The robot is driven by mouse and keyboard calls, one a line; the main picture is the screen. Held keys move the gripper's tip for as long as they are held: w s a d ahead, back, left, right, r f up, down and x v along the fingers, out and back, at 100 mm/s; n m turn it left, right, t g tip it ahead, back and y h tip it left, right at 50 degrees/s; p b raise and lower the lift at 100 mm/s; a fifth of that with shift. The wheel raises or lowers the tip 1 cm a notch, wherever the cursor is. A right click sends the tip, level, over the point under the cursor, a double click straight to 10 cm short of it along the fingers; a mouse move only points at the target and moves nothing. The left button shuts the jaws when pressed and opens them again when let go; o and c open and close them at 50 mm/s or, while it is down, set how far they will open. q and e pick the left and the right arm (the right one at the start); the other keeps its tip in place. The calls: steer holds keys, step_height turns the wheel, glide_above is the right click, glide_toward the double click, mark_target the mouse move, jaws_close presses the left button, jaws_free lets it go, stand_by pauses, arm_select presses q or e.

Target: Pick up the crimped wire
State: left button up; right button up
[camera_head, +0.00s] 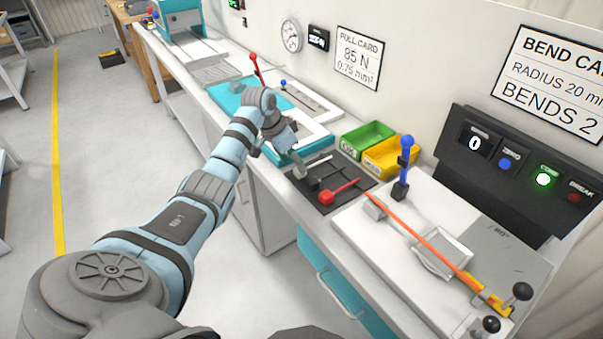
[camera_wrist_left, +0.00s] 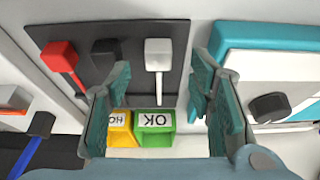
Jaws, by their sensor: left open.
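Three short wire-like pieces with block ends lie on a dark mat (camera_head: 334,205): a red one (camera_head: 340,192), a black one (camera_wrist_left: 106,50) and a white one (camera_wrist_left: 158,55). I cannot tell which is the crimped wire. My left gripper (camera_head: 281,160) is over the mat's left edge beside the teal-and-white fixture. In the left wrist view its fingers (camera_wrist_left: 162,105) are open and empty, with the white piece showing between them and the red and black ones to the left. My right gripper is not in view.
A green bin (camera_head: 367,138) and a yellow bin (camera_head: 392,157) stand behind the mat. To the right, a bench fixture (camera_head: 375,238) has an upright blue-knobbed lever (camera_head: 404,168) and a long orange strip (camera_head: 430,243).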

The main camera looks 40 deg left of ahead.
arm_select(q)
steer(key=x, duration=0.4)
steer(key=shift+w+d+b, duration=0.2)
steer(key=shift+w+b, duration=0.15)
steer(key=shift+b, duration=0.05)
steer(key=shift+s+r, duration=0.15)
steer(key=shift+r, duration=0.05)
steer(key=shift+c, duration=0.2)
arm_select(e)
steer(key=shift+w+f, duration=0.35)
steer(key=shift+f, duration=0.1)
arm_select(q)
jaws_close()
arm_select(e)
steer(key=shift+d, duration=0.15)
arm_select(q)
steer(key=shift+r, duration=0.1)
step_height(320, 180, up, 25)
steer(key=p, duration=0.8)
steer(key=shift+p, duration=0.4)
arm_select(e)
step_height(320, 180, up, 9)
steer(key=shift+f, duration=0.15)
